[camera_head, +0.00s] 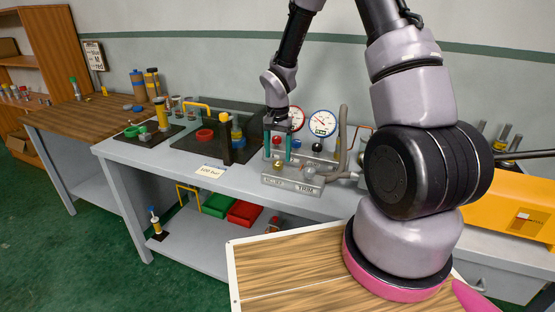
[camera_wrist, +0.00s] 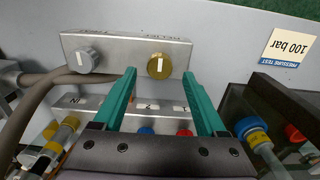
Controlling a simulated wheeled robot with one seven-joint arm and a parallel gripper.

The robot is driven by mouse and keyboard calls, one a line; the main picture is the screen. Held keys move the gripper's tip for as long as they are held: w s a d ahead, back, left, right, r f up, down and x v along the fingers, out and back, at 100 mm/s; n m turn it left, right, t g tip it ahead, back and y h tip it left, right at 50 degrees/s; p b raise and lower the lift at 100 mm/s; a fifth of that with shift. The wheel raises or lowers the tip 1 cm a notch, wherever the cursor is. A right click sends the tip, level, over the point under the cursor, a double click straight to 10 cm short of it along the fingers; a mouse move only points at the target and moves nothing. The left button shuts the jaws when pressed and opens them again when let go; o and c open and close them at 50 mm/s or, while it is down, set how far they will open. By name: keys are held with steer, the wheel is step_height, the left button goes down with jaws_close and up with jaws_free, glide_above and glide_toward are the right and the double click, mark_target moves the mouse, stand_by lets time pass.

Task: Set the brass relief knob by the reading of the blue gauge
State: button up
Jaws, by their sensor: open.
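The brass relief knob (camera_wrist: 158,66) is round with a pale line across its face, on the front of a grey metal block (camera_wrist: 108,52). It also shows in the head view (camera_head: 277,166). In the wrist view it appears between the teal fingertips of my open gripper (camera_wrist: 161,73). My gripper is empty; whether the fingers touch the knob I cannot tell. In the head view my gripper (camera_head: 277,150) hangs by the block. The blue gauge (camera_head: 322,123) stands behind, white-faced with a blue rim; its needle is too small to read exactly.
A grey knob (camera_wrist: 86,60) sits beside the brass one on the block. A red-rimmed gauge (camera_head: 296,118) stands left of the blue one. A "100 bar" pressure test card (camera_wrist: 287,47) lies on the bench. A dark tray (camera_wrist: 255,105) and hoses are close by.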

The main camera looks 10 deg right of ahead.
mark_target(278, 165)
steer(key=shift+f, duration=1.35)
jaws_close()
steer(key=shift+n, duration=0.4)
steer(key=n, duration=0.4)
steer(key=shift+n, duration=0.4)
steer(key=n, duration=0.6)
